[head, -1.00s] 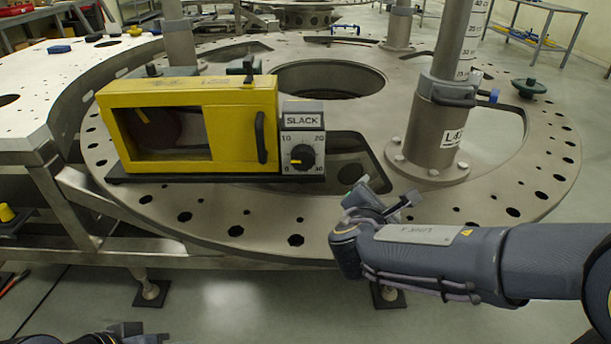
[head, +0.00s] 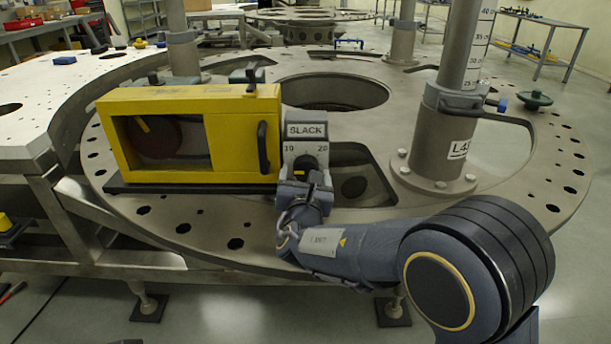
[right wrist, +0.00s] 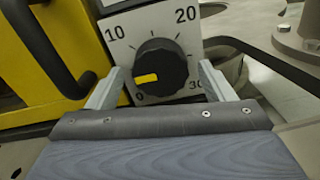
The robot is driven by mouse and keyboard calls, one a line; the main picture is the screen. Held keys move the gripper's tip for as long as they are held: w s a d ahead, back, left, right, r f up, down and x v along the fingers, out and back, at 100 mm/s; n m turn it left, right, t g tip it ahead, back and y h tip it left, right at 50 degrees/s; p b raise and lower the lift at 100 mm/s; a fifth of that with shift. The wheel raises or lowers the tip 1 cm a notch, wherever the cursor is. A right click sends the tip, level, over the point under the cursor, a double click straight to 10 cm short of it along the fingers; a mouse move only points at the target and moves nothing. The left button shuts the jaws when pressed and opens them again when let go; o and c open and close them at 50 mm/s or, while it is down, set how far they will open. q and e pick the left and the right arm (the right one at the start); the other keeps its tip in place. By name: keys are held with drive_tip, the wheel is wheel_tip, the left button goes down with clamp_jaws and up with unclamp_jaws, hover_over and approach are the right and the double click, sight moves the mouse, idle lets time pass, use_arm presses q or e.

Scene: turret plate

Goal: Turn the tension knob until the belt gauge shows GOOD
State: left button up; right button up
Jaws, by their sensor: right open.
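The black tension knob (right wrist: 160,68) sits on a white dial face marked 0 to 30. Its yellow pointer is toward the lower left, close to the 0 mark, in the right wrist view. The belt gauge (head: 306,130) above the dial reads SLACK. My right gripper (right wrist: 165,88) is open, with one finger on each side of the knob; I cannot tell whether they touch it. In the head view the right gripper (head: 306,180) covers the lower part of the dial. My left gripper does not show in the current head view.
A yellow housing (head: 240,150) with a window and black handle stands left of the dial. The round turret plate (head: 400,215) has holes and large cutouts. Its front right is mostly clear.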

drive_tip(key=shift+c, duration=0.4)
drive_tip(key=c, duration=0.9)
drive_tip(key=shift+f+m+b, duration=0.2)
drive_tip(key=shift+m+b, duration=0.2)
drive_tip(key=shift+b, duration=0.4)
drive_tip(key=m+b, duration=0.6)
drive_tip(key=b, duration=0.4)
drive_tip(key=shift+b, duration=0.3)
drive_tip(key=shift+r+m+b, duration=0.2)
drive_tip(key=shift+m+b, duration=0.9)
drive_tip(key=o, duration=1)
